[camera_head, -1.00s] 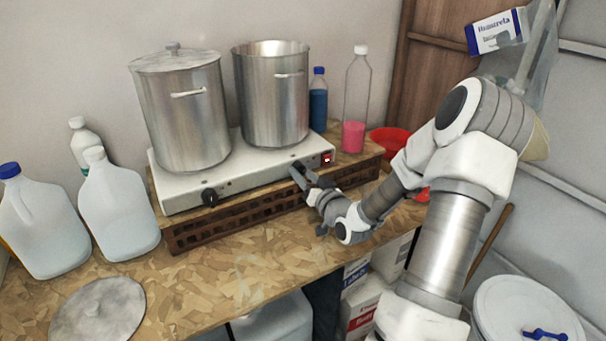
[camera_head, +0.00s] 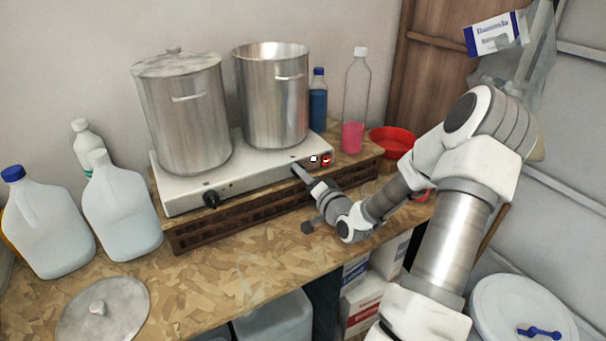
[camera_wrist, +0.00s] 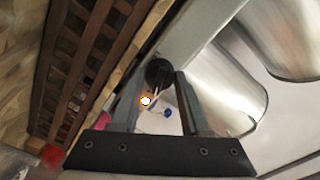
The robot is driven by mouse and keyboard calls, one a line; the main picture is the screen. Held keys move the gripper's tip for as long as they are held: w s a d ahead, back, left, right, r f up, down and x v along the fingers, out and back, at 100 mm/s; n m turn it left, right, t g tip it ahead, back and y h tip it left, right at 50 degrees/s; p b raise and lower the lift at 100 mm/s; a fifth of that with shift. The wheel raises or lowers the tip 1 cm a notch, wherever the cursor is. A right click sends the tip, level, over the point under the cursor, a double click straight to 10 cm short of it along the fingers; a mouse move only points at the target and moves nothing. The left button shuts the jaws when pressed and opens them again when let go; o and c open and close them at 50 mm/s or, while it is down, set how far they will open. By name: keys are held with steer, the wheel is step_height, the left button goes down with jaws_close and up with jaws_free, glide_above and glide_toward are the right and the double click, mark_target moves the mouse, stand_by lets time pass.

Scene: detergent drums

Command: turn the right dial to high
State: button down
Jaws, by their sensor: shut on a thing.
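The white hot plate (camera_head: 246,178) carries two steel pots. Its right dial is a round black knob (camera_wrist: 158,72) on the front panel, seen in the wrist view between my fingers. My gripper (camera_head: 298,170) reaches the right end of that panel and hides the dial in the head view. In the wrist view my gripper (camera_wrist: 160,78) is shut on the right dial, a finger on each side. The dial's pointer and markings cannot be read. The left dial (camera_head: 211,199) is black and free. A small light (camera_head: 314,159) glows beside the red switch (camera_head: 326,160).
The hot plate stands on a brown slatted crate (camera_head: 240,213). A clear bottle with pink liquid (camera_head: 353,136), a blue bottle (camera_head: 318,108) and a red bowl (camera_head: 393,141) are near its right end. Jugs (camera_head: 120,210) and a lid (camera_head: 103,310) are at left.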

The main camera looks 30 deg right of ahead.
stand_by(0.4)
steer(key=shift+c, duration=2)
jaws_free()
steer(key=s+a+p, duration=0.1)
steer(key=s+p, duration=0.1)
steer(key=s, duration=1.5)
steer(key=shift+s+a+r+p, duration=0.15)
steer(key=shift+s+r+p, duration=0.05)
steer(key=shift+r+p, duration=0.2)
